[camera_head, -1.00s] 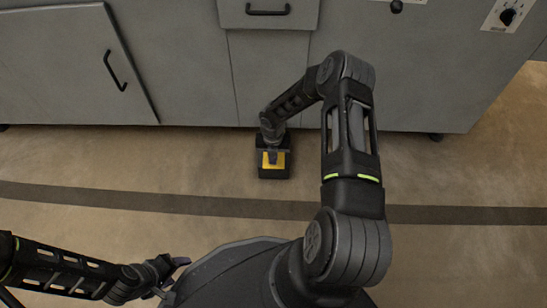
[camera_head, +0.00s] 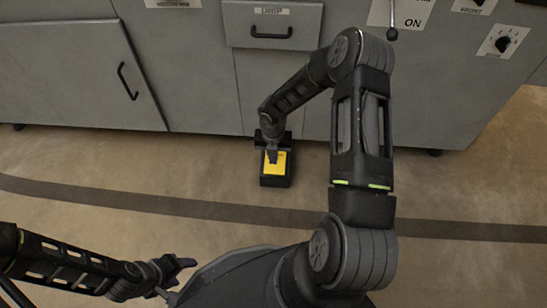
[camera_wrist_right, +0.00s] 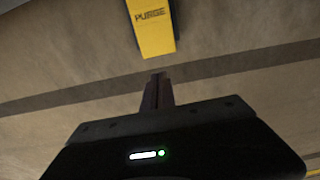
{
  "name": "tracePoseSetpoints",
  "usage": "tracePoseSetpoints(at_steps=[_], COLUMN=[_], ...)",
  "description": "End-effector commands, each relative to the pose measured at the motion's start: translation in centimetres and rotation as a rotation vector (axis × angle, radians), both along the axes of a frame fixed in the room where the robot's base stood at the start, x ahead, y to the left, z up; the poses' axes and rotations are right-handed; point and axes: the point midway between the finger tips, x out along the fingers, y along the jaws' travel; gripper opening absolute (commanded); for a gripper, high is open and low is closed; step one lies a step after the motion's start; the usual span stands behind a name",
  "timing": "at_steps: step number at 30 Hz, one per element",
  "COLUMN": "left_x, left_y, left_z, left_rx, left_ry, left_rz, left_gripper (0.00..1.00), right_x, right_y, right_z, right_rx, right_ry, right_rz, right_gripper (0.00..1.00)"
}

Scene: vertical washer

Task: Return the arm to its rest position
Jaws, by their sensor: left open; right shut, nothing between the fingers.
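My right arm reaches forward and down, bent at its elbow. Its gripper (camera_head: 272,155) hangs over the yellow foot pedal (camera_head: 277,168) on the floor in front of the grey machine. In the right wrist view the gripper (camera_wrist_right: 157,80) is shut and empty, its tips pointing at the pedal (camera_wrist_right: 151,35) marked "PURGE". There the tips appear just short of the pedal; I cannot tell whether they touch it. My left gripper (camera_head: 184,268) is low at the left, open and empty, close to my body.
The grey machine (camera_head: 200,85) fills the far side, with a handled door (camera_head: 90,78) at left, a drawer (camera_head: 272,25), and a lever and knobs at upper right. A dark stripe (camera_head: 120,196) crosses the brown floor. The floor between machine and stripe is otherwise clear.

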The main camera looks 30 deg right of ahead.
Motion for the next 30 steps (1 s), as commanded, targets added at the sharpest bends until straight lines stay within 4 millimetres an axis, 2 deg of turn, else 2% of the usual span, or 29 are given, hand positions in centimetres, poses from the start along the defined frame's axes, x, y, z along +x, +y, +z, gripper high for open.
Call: tracePoseSetpoints(at_steps=[15,20,23,26,29,30], left_x=[0.0,0.0,0.0,0.0,0.0,0.0], left_y=[0.0,0.0,0.0,0.0,0.0,0.0], left_z=[0.0,0.0,0.0,0.0,0.0,0.0], left_rx=[0.0,0.0,0.0,0.0,0.0,0.0], left_ry=[-0.001,-0.001,-0.001,-0.001,-0.001,-0.001], left_rz=[0.0,0.0,0.0,0.0,0.0,0.0], left_gripper=[0.6,0.6,0.6,0.6,0.6,0.6], right_x=[0.1,0.5,1.2,0.8,-0.4,-1.1], right_y=[0.0,0.2,1.5,4.3,8.2,10.1], right_z=[0.0,0.0,-0.1,-0.4,-0.8,-0.9], right_rx=[-0.001,0.011,0.064,0.167,0.295,0.344], right_ry=[-0.001,-0.018,-0.047,-0.047,0.006,0.043], right_rz=[-0.006,-0.116,-0.315,-0.63,-1.041,-1.217], right_gripper=[0.0,0.0,0.0,0.0,0.0,0.0])
